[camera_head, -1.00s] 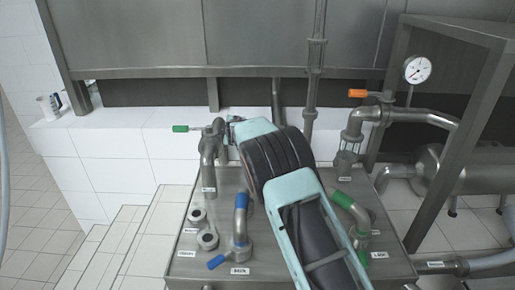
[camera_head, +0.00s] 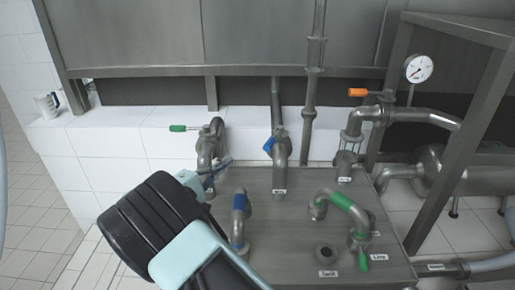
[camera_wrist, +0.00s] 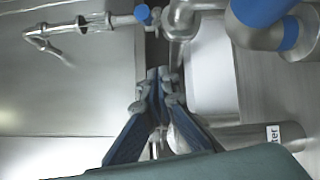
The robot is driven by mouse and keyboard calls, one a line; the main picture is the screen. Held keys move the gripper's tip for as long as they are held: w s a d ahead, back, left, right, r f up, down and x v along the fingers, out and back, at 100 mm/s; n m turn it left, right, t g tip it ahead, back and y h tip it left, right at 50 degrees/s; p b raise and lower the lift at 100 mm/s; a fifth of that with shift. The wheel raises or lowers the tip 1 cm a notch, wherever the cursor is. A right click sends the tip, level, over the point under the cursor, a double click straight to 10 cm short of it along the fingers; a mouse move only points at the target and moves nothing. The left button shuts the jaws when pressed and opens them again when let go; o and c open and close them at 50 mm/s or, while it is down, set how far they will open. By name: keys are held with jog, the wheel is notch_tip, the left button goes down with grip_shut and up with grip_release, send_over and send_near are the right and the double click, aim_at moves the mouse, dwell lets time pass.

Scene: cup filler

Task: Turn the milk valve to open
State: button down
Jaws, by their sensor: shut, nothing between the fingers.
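Two blue-marked parts show on the steel panel in the head view: a blue-sleeved bent pipe (camera_head: 240,203) and a blue handle (camera_head: 268,144) on an upright pipe farther back. The front blue lever and the Milk label beside it are hidden behind my arm. My gripper (camera_head: 222,166) is over the panel's left side, left of the blue-sleeved pipe. In the wrist view its fingers (camera_wrist: 160,80) are closed together and hold nothing. Blue-sleeved piping (camera_wrist: 262,12) is at the upper right, and a small blue part (camera_wrist: 142,13) is at the top. I cannot tell whether the gripper touches any pipe.
A green lever (camera_head: 184,128) is at the back left. A green-sleeved bend (camera_head: 342,202) and a lower green lever (camera_head: 363,261) are at the right. An orange lever (camera_head: 357,92) and a gauge (camera_head: 418,68) are behind. A capped Tank port (camera_head: 325,254) is at the front.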

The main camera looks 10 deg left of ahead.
aim_at(274, 138)
jog(key=w+d+r+p, duration=0.1)
jog(key=w+d+p, duration=0.1)
jog(key=w+d, duration=0.5)
jog(key=shift+w+d+r+h+p, duration=0.2)
jog(key=shift+d+r+h+p, duration=0.15)
jog(key=shift+d, duration=0.3)
